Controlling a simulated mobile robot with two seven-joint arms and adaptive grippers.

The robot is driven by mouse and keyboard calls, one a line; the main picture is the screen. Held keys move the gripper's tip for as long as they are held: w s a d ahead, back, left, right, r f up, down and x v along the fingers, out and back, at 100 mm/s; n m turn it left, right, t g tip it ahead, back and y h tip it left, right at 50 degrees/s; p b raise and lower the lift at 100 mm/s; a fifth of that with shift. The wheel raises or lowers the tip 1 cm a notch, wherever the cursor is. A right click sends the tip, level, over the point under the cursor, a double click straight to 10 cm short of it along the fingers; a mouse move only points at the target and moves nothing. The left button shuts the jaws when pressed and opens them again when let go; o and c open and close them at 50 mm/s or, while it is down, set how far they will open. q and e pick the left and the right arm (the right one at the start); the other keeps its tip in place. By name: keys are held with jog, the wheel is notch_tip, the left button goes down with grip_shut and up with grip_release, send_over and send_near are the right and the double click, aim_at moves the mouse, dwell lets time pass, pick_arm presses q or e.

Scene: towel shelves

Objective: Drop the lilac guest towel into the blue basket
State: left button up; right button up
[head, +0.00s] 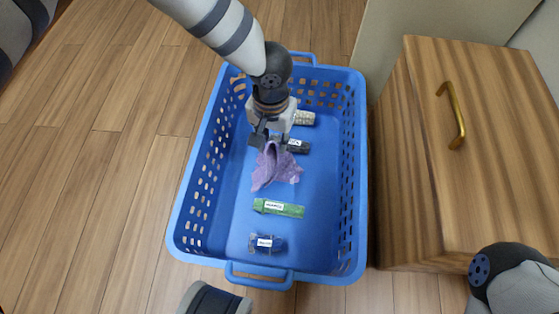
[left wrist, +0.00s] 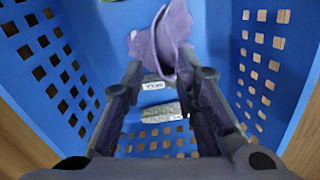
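The lilac guest towel (head: 275,172) is crumpled, with a raised fold, inside the blue basket (head: 357,180). My left gripper (head: 270,142) is down inside the basket, right above the towel's upper end. In the left wrist view the fingers (left wrist: 162,68) stand apart, with the lilac towel (left wrist: 165,38) at and beyond their tips. The towel's fold is close to the right finger; I cannot tell whether they touch. Whether the towel lies fully on the basket floor is also unclear. My right gripper is not in view.
The basket also holds a green rolled item (head: 278,208), a blue one (head: 265,243), a dark one (head: 297,146) and a speckled grey one (head: 304,118), with labels on several. A wooden cabinet (head: 465,180) with a brass handle stands close on the right.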

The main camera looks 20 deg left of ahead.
pick_arm(q)
jog(key=o, duration=1.3)
notch_tip(320, 180, up, 6)
jog(key=p, duration=0.3)
jog(key=shift+f, duration=0.25)
notch_tip(320, 180, up, 12)
jog(key=shift+r, duration=0.1)
